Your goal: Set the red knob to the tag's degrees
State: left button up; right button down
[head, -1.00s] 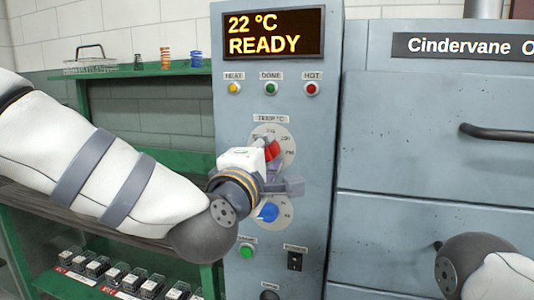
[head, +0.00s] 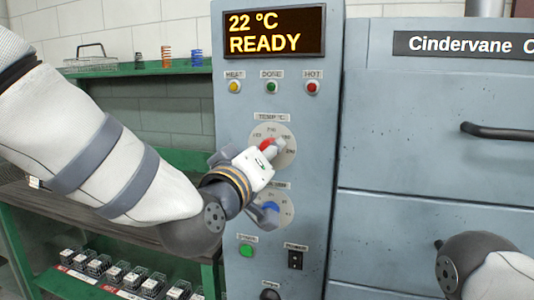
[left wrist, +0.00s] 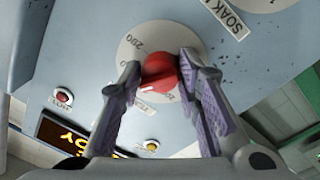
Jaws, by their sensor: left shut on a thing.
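The red knob (head: 267,143) sits on the white TEMP °C dial (head: 287,158) on the grey control panel. My left gripper (head: 269,150) is at that dial and covers part of it. In the left wrist view the gripper (left wrist: 157,74) has its two purple-padded fingers on either side of the red knob (left wrist: 160,71), shut on it. A white mark shows on the knob's edge, but its exact reading is unclear. No tag with degrees can be made out. My right gripper is out of view.
The blue knob (head: 270,208) on its lower dial is close below my left gripper. The display (head: 274,31) reads 22 °C READY. A green button (head: 246,251) and a black switch (head: 295,259) are lower down. The oven door handle (head: 496,131) is right.

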pick_arm(q)
jog(key=shift+f+m, duration=0.15)
jog(key=shift+m, duration=1.85)
jog(key=shift+a, duration=0.1)
jog(key=o, duration=1.1)
